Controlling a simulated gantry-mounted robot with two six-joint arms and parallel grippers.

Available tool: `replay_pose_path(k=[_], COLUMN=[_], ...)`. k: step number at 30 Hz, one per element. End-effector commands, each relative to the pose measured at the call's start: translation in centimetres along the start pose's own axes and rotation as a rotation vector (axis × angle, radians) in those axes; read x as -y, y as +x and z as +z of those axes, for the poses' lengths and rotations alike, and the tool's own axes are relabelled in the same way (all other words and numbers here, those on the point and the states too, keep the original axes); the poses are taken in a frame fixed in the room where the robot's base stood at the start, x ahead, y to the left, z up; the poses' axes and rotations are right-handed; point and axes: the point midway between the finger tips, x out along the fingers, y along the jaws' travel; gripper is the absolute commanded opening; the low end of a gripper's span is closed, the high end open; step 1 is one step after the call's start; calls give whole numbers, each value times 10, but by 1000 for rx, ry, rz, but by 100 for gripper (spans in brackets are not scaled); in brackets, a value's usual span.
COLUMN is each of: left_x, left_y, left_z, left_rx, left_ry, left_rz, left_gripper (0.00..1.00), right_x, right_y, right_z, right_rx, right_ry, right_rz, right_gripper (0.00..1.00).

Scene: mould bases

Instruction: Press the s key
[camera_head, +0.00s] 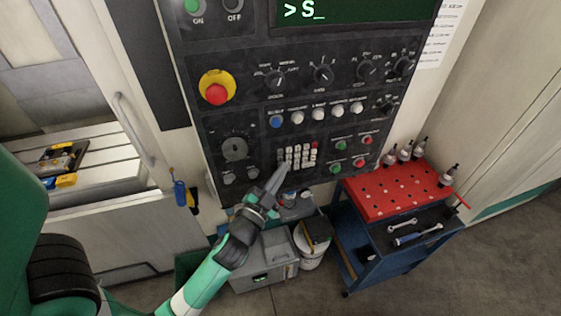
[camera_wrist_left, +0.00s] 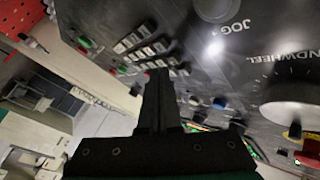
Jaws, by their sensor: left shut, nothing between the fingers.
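The control panel's small keypad (camera_head: 300,155) has several pale keys and a red one, low on the dark panel. My left gripper (camera_head: 284,168) is shut and empty, its fingertips at the keypad's lower left edge. In the left wrist view the shut fingers (camera_wrist_left: 159,75) point at the panel beside the keypad's keys (camera_wrist_left: 142,42). The fingertips hide part of the keys, and I cannot tell whether they touch one. The key letters are too small to read. My right gripper is not in view.
A red emergency button (camera_head: 216,94) on a yellow base, knobs and a row of round buttons (camera_head: 318,114) surround the keypad. Below stand a grey toolbox (camera_head: 265,274) and a blue cart with a red perforated top (camera_head: 395,189). A screwdriver (camera_head: 180,192) hangs at left.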

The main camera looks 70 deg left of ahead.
Motion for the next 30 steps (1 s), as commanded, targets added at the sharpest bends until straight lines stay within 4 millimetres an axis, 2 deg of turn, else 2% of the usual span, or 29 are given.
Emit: replay_pose_path(k=[11,23,30], left_x=[-3,-24,-26], left_y=[-3,-30,-36], left_z=[-1,-20,-27], left_rx=[0,-4,0], left_ry=[0,0,0], left_rz=[0,3,-1], left_gripper=[0,0,0], right_x=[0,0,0], right_y=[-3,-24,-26], right_z=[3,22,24], right_rx=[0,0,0], right_ry=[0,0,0], right_rz=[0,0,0], right_gripper=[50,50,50])
